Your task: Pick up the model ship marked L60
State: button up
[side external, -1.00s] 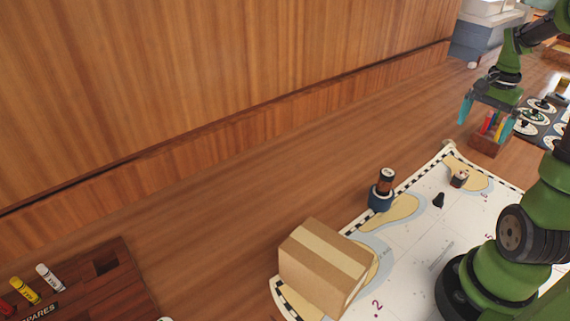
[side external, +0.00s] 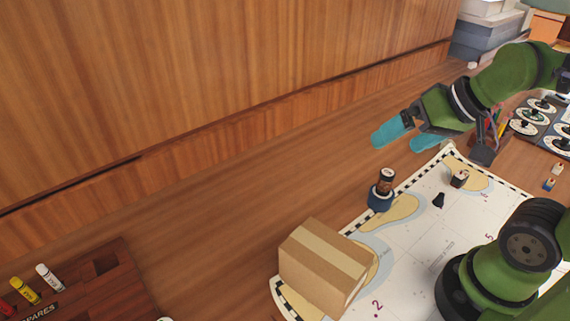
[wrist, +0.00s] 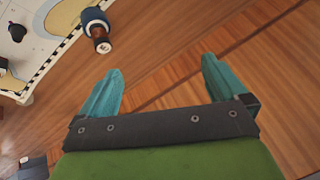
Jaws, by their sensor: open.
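My gripper (side external: 402,140) is open and empty, above the wooden surface beyond the chart's far edge. It also shows in the wrist view (wrist: 161,66), with bare wood between its teal fingers. No L60 marking is readable, so I cannot tell which thing is the model ship. A small black piece (side external: 438,201) and a small dark piece with a pale top (side external: 459,179) sit on the chart (side external: 415,255). A dark-and-brown cylinder (side external: 386,181) stands in a blue ring (side external: 380,199) at the chart's edge; the cylinder also shows in the wrist view (wrist: 99,35).
A cardboard box (side external: 322,266) covers the chart's near left part. A holder with pens (side external: 484,146) stands behind my gripper, near a panel of round dials (side external: 540,115). A wooden spares rack (side external: 90,285) is lower left. A wood-panelled wall (side external: 230,80) runs behind.

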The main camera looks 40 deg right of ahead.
jog(key=shift+s+a+r, duration=0.1)
jog(key=shift+a+r, duration=0.2)
jog(key=shift+a, duration=0.2)
jog(key=shift+c, duration=0.3)
jog(key=shift+d, duration=0.1)
